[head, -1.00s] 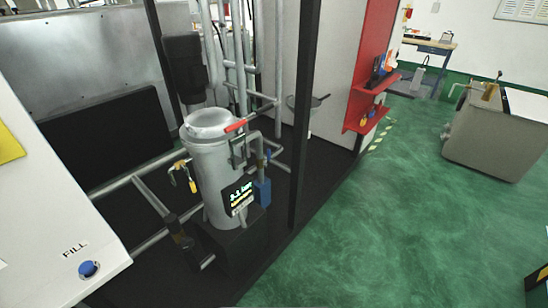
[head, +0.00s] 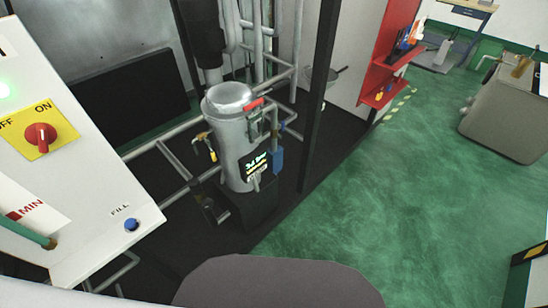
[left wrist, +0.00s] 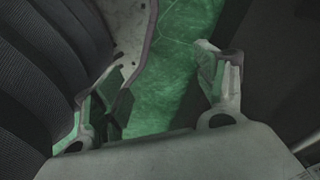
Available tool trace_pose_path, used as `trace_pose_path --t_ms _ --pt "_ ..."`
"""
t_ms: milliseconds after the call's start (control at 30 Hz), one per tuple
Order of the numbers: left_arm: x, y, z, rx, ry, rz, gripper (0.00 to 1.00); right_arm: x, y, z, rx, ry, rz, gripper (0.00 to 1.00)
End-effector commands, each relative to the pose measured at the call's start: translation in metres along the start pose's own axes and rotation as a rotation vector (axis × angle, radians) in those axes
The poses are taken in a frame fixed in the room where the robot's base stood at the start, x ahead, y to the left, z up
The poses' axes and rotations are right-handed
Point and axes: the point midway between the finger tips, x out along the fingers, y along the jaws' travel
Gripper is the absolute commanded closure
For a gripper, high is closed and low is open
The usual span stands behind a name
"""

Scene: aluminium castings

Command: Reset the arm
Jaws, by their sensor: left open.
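My left gripper (left wrist: 165,90) shows in the left wrist view with its two fingers spread wide and nothing between them. Green floor shows between and beyond the fingers. Dark ribbed material fills the left side of that view, close to the left finger. Neither gripper shows in the head view. My right gripper is in no view.
A white control panel (head: 60,240) with a red knob (head: 41,134) and a blue FILL button (head: 131,224) stands at the left. A red shelf (head: 378,98) and grey cabinet (head: 505,110) stand right. Green floor (head: 400,180) is open.

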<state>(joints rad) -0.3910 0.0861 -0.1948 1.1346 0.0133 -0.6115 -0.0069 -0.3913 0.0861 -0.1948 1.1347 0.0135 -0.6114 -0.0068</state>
Motion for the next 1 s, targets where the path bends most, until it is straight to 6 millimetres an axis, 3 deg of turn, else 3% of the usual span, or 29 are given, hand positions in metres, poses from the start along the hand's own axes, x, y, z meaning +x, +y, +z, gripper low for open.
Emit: trace_pose_path --t_ms 1000 --pt "-0.047 -0.012 0.109 0.006 -0.030 -0.018 0.29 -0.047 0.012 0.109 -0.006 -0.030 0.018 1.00"
